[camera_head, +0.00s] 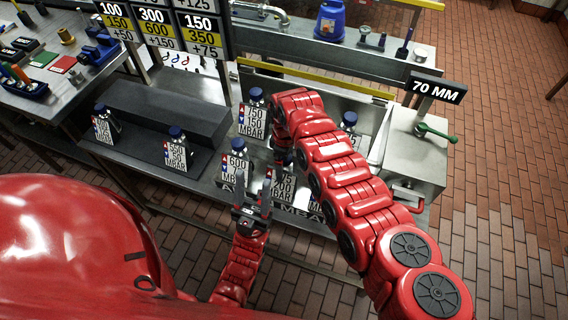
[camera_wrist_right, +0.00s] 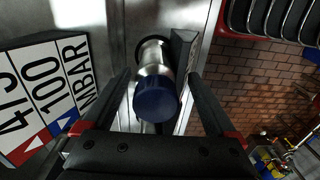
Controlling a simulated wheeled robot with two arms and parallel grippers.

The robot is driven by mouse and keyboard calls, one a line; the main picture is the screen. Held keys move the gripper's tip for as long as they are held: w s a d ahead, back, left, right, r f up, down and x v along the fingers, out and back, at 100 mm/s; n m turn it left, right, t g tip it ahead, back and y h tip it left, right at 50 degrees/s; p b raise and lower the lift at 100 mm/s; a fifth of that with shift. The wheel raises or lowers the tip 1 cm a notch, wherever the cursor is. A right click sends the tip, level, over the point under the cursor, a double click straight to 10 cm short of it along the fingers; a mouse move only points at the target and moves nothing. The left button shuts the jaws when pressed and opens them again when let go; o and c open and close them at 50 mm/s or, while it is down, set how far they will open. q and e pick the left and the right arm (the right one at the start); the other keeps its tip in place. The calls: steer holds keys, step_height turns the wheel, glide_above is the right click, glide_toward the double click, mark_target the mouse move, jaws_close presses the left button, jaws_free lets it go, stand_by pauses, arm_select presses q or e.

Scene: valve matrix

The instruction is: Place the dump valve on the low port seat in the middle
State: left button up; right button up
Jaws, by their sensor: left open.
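Several silver valves with blue caps and number plates stand on the grey stepped bench. One stands at the far left (camera_head: 103,112), one on the front left step (camera_head: 177,138), one at the back middle (camera_head: 256,97) and one in the middle (camera_head: 238,148). I cannot tell which is the dump valve. My left gripper (camera_head: 252,190) is open and empty in front of the middle plates.
A plate reading 100 MBAR (camera_wrist_right: 45,90) stands left of that valve. A grey box with a green lever (camera_head: 415,150) and a 70 MM sign (camera_head: 436,88) is at the right. Number boards (camera_head: 155,25) rise at the back. My right arm covers part of the bench.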

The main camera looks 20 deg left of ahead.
steer(key=shift+o, duration=0.2)
steer(key=shift+a, duration=0.2)
steer(key=shift+s+r+p, duration=0.1)
steer(key=shift+r+p, duration=0.2)
steer(key=shift+d+r, duration=0.1)
steer(key=r+b, duration=0.1)
steer(key=r, duration=0.2)
steer(key=r+b, duration=0.1)
steer(key=r, duration=0.3)
steer(key=r+b, duration=0.1)
steer(key=r, duration=0.2)
steer(key=shift+w+r+b, duration=0.3)
steer(key=shift+b, duration=0.1)
steer(key=shift+r, duration=0.4)
steer(key=shift+r, duration=0.15)
